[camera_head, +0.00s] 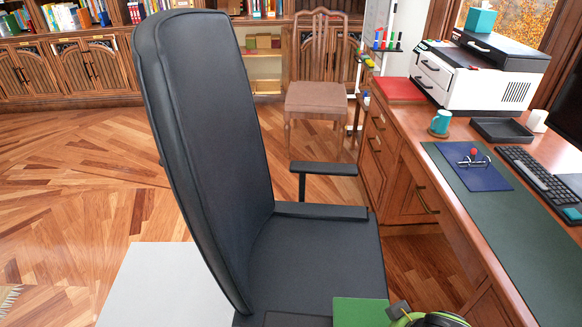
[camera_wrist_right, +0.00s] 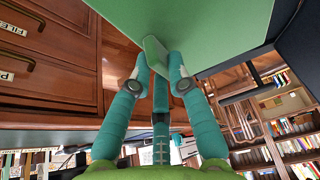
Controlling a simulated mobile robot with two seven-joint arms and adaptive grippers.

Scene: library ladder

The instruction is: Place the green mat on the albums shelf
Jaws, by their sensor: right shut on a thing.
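The green mat (camera_head: 360,312) shows at the bottom edge of the head view, in front of the black chair's seat, partly cut off by the frame. My right gripper (camera_head: 402,311) is at its right edge. In the right wrist view, the teal fingers of the right gripper (camera_wrist_right: 156,78) are closed on a small tab at the edge of the green mat (camera_wrist_right: 205,25), which spreads out above them. Bookshelves (camera_head: 262,75) stand along the back wall; I cannot tell which one is the albums shelf. My left gripper is not in view.
A black office chair (camera_head: 215,140) fills the middle, close to the mat. A wooden desk (camera_head: 440,125) with a printer (camera_head: 480,75) is on the right. A wooden chair (camera_head: 318,95) stands before the back shelves. The wooden floor at left is mostly clear.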

